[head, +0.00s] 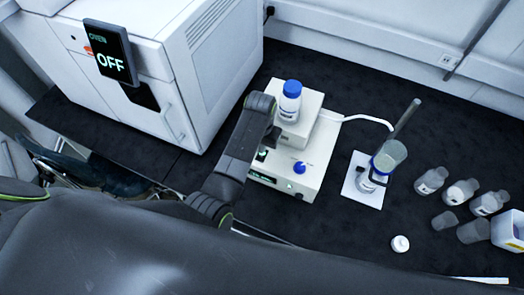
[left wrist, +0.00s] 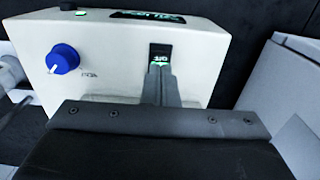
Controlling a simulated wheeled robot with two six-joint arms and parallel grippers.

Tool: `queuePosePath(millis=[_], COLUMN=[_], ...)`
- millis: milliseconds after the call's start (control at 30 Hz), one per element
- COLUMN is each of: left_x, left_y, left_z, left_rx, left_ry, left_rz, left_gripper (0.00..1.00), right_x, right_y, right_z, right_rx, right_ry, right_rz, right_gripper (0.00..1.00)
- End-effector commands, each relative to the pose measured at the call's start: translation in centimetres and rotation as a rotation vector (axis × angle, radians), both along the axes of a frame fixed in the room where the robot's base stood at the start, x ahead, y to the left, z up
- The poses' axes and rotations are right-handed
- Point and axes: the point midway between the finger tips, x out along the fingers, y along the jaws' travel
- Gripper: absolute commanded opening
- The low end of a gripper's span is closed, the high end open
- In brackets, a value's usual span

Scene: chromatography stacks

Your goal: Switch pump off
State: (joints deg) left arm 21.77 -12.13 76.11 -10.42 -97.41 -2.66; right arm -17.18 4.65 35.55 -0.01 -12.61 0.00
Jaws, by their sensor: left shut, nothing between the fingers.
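The pump (head: 317,150) is a white box with a blue knob (head: 299,167) on its front panel. In the left wrist view the pump (left wrist: 108,50) fills the middle, with its blue knob (left wrist: 62,59) at left. A dark rocker switch (left wrist: 160,52) with a 1/0 mark and a green lit part is on its front. My left gripper (left wrist: 163,82) is shut and empty, its fingertips right at the switch and hiding its lower part. I cannot tell whether they touch. In the head view my left gripper (head: 270,134) is over the pump's front left. My right gripper is not in view.
A blue-capped bottle (head: 289,102) stands on the pump. A white oven (head: 215,60) with an OFF display (head: 110,64) is at left. A stand with glassware (head: 387,157) is right of the pump. Several bottles (head: 461,192) and a white tub (head: 508,230) are farther right.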

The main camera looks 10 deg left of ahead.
Motion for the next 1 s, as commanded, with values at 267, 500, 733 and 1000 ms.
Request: queuePosePath(millis=[267, 500, 733, 1000], left_x=[0.0, 0.0, 0.0, 0.0], left_y=[0.0, 0.0, 0.0, 0.0], left_z=[0.0, -0.4, -0.7, -1.1], left_rx=[0.0, 0.0, 0.0, 0.0], left_ry=[0.0, 0.0, 0.0, 0.0], left_rz=[0.0, 0.0, 0.0, 0.0], left_gripper=[0.0, 0.0, 0.0, 0.0], right_x=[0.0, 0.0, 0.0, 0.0], right_y=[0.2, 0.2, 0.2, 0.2], right_z=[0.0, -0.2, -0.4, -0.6], right_rx=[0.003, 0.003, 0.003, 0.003], right_ry=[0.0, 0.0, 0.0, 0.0], right_rz=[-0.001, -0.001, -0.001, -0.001], right_gripper=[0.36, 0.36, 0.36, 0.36])
